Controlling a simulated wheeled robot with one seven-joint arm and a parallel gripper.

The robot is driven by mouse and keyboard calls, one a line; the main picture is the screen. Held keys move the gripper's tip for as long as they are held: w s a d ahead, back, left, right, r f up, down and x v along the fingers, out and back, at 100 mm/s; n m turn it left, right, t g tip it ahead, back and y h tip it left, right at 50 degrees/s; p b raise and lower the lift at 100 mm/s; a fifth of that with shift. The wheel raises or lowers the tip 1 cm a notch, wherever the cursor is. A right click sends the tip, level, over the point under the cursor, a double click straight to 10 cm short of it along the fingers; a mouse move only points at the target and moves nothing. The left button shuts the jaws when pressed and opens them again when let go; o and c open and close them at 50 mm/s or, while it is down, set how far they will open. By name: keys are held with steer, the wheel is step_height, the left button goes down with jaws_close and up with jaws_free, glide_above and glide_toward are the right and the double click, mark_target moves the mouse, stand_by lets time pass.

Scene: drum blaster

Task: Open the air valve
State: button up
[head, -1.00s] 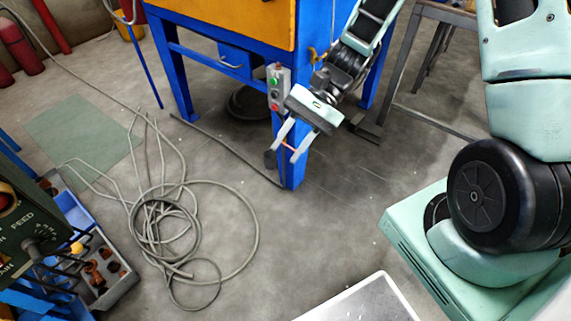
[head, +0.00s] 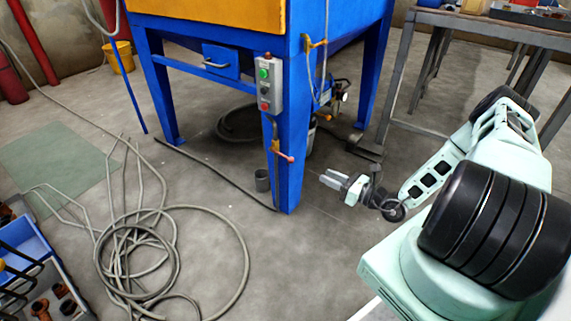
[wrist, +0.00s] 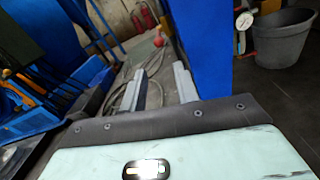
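A small valve with a brass-coloured body and a reddish lever (head: 286,157) sits low on the front blue leg (head: 290,185) of the blue cabinet. The lever sticks out to the right and slightly down. I take this to be the air valve. My gripper (head: 328,178) is to the right of the leg, lower than the lever and apart from it, with its fingers pointing left. In the wrist view my gripper (wrist: 158,82) has its two fingers apart with nothing between them. A red knob (wrist: 158,42) shows beyond the fingers, left of the blue leg (wrist: 205,45); it may be the lever's end.
A grey control box (head: 268,85) with green and red buttons hangs above the valve. Coiled hose (head: 140,250) lies on the floor at left. A metal table (head: 490,28) stands at back right. A bucket (wrist: 283,38) shows in the wrist view.

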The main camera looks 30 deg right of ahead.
mark_target(288, 159)
steer(key=b+x, duration=0.5)
steer(key=x, duration=1)
steer(key=shift+w+a, duration=0.15)
steer(key=shift+w, duration=0.05)
steer(key=shift+w+a+b, duration=0.2)
steer(key=shift+w+b, duration=0.1)
steer(key=shift+w, duration=0.15)
jaws_close()
